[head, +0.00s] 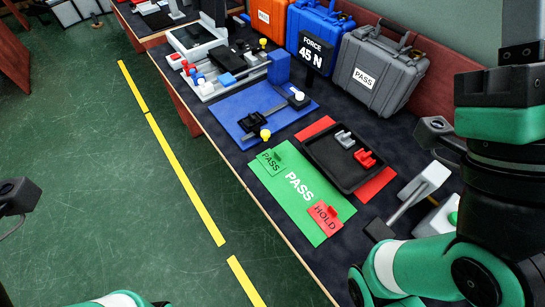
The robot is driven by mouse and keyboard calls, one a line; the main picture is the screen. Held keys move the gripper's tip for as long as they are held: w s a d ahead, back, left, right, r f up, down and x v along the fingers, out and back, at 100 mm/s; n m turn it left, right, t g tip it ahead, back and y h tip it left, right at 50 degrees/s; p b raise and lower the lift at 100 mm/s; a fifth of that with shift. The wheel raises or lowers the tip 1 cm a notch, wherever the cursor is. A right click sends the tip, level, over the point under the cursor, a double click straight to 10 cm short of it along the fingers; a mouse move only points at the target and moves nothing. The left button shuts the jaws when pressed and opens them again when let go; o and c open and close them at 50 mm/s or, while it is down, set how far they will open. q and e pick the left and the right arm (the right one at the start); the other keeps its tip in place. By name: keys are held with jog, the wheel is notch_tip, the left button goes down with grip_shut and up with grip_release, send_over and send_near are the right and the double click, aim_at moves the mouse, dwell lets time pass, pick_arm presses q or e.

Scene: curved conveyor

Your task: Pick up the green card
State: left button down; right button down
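The green card (271,161) is a small card marked PASS with a raised green tab. It lies on the upper left part of a larger green mat (285,190), also marked PASS, near the table's front edge. A dark block of my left arm shows at the left picture edge, well away from the card, over the floor. My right arm stands at the right, beyond the tray from the card.
A red HOLD card (325,219) lies on the mat's lower right. A black tray (345,178) with grey and red pieces sits beside it on a red mat (376,187). A blue board (240,107) lies behind. Several cases, including a grey one (383,72), line the wall.

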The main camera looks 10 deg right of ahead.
dwell(0.4)
pick_arm(q)
jog(key=c, duration=0.9)
grip_release()
